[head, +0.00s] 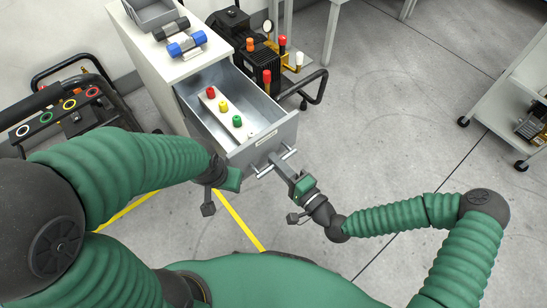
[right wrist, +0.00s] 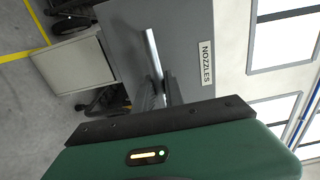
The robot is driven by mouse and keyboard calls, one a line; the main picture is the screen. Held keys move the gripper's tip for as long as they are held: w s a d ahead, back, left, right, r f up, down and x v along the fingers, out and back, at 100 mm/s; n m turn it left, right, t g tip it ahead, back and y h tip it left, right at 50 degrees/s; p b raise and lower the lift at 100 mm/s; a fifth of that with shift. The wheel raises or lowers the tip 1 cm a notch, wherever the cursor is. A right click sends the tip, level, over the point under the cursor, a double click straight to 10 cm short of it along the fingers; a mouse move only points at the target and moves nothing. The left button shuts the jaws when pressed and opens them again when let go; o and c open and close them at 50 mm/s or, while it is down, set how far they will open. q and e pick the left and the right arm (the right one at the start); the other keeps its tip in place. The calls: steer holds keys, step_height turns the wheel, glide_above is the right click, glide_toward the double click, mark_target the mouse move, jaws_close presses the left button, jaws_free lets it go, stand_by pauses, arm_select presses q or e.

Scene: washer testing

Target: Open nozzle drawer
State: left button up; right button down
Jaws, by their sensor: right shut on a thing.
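The nozzle drawer (head: 262,141) is pulled out of the white cabinet (head: 160,72). Inside it lies a white strip (head: 229,118) with red, yellow and green nozzles and a small white one. My right gripper (head: 276,163) is shut on the drawer's bar handle (head: 290,153). In the right wrist view the fingers (right wrist: 160,92) close around the metal handle (right wrist: 152,52), beside the NOZZLES label (right wrist: 206,63). My left gripper (head: 221,192) hangs left of the drawer front, apart from it; its fingers are too unclear to read.
A grey bin (head: 152,12) and black and blue cylinders (head: 187,44) are on the cabinet top. A pressure washer (head: 262,75) with coloured nozzles stands right of the drawer. The floor between is clear.

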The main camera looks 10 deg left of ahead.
steer(key=shift+s+d+f, duration=0.1)
steer(key=shift+d+f, duration=0.1)
steer(key=shift+d, duration=0.05)
steer(key=c, duration=1.4)
jaws_free()
steer(key=shift+a, duration=0.1)
steer(key=shift+r, duration=0.1)
